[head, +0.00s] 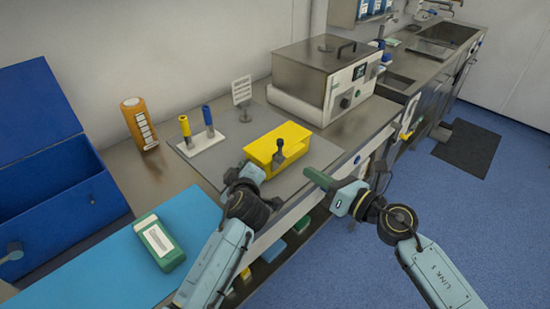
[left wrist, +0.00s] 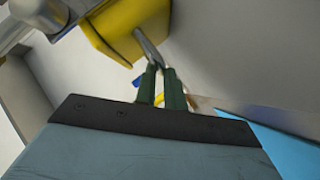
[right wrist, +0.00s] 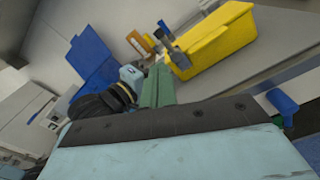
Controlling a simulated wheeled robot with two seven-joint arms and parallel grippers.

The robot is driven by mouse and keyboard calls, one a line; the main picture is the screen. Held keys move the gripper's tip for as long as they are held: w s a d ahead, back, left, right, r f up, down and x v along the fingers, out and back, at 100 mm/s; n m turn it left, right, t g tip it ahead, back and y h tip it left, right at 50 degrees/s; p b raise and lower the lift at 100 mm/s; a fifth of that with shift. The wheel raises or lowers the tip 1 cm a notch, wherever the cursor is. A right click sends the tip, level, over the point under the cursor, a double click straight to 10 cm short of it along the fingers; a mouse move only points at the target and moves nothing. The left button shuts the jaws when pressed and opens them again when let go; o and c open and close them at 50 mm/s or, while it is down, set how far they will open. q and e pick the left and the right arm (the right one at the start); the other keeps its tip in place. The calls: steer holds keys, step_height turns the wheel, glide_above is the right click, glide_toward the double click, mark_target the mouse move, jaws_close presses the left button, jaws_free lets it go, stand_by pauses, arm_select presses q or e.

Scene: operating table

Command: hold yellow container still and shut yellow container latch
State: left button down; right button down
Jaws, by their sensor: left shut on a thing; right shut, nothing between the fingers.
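The yellow container (head: 290,136) stands on the grey mat at the bench's front edge. A dark grey latch lever (head: 279,152) stands up at its front face; the lever also shows in the right wrist view (right wrist: 175,52). My left gripper (head: 250,178) is at the container's near left end. In the left wrist view its green fingers (left wrist: 160,85) are closed on a slim grey piece (left wrist: 148,48) extending from the yellow body. My right gripper (head: 312,177) is shut and empty, right of the container and apart from it. In the right wrist view the container (right wrist: 215,42) lies beyond its fingers.
A white stand (head: 203,140) with a yellow and a blue tool, an orange bottle (head: 139,122) and a small sign (head: 241,91) stand behind and left. A steel bath (head: 325,75) stands behind. A green case (head: 159,242) lies on the blue sheet. The blue box (head: 60,200) is open.

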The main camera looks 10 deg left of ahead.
mark_target(280, 151)
arm_select(q)
steer(key=shift+s+f, duration=0.1)
steer(key=shift+f, duration=0.15)
arm_select(e)
steer(key=s+m, duration=0.1)
steer(key=m, duration=0.2)
steer(key=s+a+m, duration=0.1)
steer(key=s+m, duration=0.1)
steer(key=m, duration=0.2)
steer(key=s+m+t, duration=0.1)
steer(key=s+m, duration=0.1)
steer(key=m, duration=0.2)
steer(key=shift+s+a, duration=0.25)
steer(key=shift+a, duration=0.05)
steer(key=w+a, duration=0.6)
steer(key=w, duration=0.3)
steer(key=shift+w+a+r, duration=0.25)
steer(key=shift+w+r, duration=0.1)
steer(key=shift+r, duration=0.05)
